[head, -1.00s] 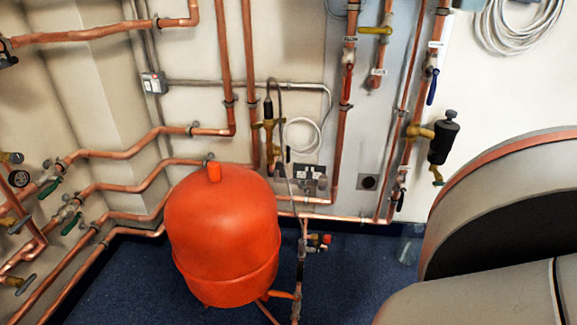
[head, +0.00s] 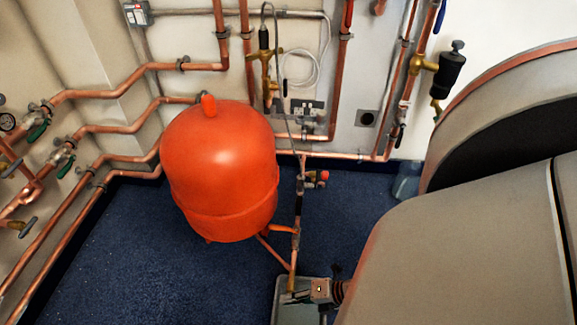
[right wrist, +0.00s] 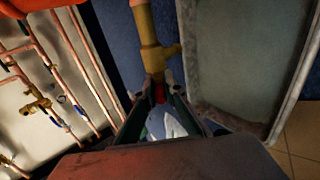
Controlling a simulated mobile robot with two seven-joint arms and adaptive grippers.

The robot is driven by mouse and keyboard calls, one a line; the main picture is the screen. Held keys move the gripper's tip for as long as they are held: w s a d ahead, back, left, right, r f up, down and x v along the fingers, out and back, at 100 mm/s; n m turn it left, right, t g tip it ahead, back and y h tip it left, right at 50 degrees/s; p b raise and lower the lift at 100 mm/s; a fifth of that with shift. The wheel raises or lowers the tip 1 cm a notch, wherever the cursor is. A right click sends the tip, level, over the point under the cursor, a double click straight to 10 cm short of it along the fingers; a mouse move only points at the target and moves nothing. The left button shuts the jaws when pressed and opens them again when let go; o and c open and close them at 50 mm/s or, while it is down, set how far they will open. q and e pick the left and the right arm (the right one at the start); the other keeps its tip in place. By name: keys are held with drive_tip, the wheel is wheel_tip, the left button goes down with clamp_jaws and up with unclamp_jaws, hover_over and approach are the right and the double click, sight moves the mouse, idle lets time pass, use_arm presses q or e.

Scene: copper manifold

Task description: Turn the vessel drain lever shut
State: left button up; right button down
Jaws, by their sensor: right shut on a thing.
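The vessel is an orange-red tank (head: 219,170) standing on the blue floor in the head view. A copper pipe runs down beside it to a brass drain valve (head: 291,283). In the right wrist view the brass valve body (right wrist: 154,50) is just ahead of my fingers. A small red piece, apparently the drain lever (right wrist: 159,94), shows between the fingertips. My right gripper (head: 296,298) reaches in from the right, low in the head view; in the wrist view (right wrist: 155,88) its fingers are shut on the red lever. The lever's exact angle is unclear. My left gripper is not seen.
A grey tray (head: 276,304) lies on the floor under the valve; its rim (right wrist: 293,95) is close to the right of my gripper. Copper pipes (head: 130,75) line the walls behind and left. The blue floor (head: 130,240) left of the tank is open.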

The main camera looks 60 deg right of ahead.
drive_tip(key=shift+s+f+t+y, duration=0.1)
drive_tip(key=shift+t+y, duration=0.3)
drive_tip(key=shift+t, duration=0.5)
drive_tip(key=shift+t+y, duration=0.5)
drive_tip(key=shift+t, duration=0.3)
drive_tip(key=c, duration=2.1)
unclamp_jaws()
drive_tip(key=shift+c, duration=0.2)
drive_tip(key=v, duration=1.2)
drive_tip(key=shift+a, duration=0.1)
